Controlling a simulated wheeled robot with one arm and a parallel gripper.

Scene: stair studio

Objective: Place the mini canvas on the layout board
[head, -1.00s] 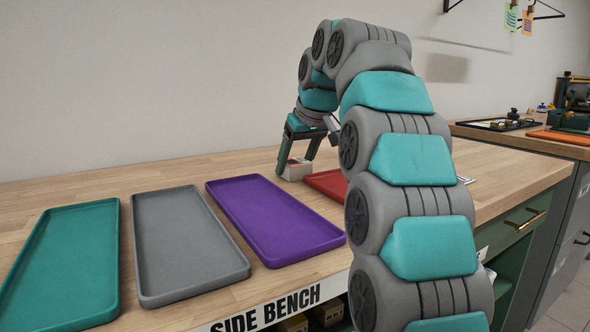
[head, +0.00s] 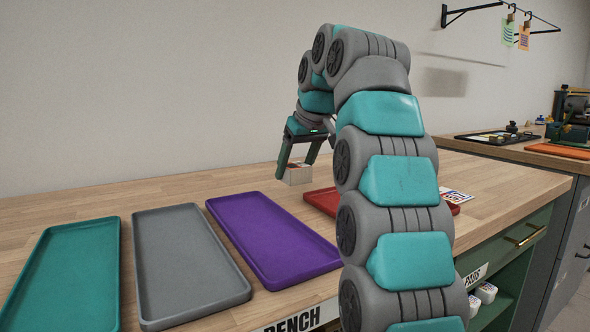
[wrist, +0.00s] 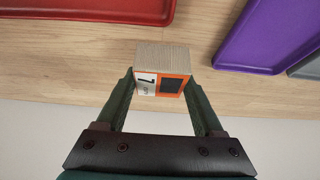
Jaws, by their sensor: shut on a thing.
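The mini canvas appears to be the small beige block (head: 298,175) in my gripper (head: 296,169). In the wrist view the canvas (wrist: 162,58) has a woven beige side and a printed face in orange, white and dark. My gripper (wrist: 160,92) is shut on it, one finger at each side. It is held over the back part of the wooden bench, seemingly just above the top. A flat dark-framed board (head: 497,138) with small items lies on the far right bench; it may be the layout board, but I cannot tell for sure.
Teal (head: 66,275), grey (head: 190,265) and purple (head: 270,240) trays lie in a row on the side bench (head: 150,197). A red tray (head: 322,201) lies partly behind my arm. An orange tray (head: 558,151) and a green machine (head: 572,118) are on the right bench.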

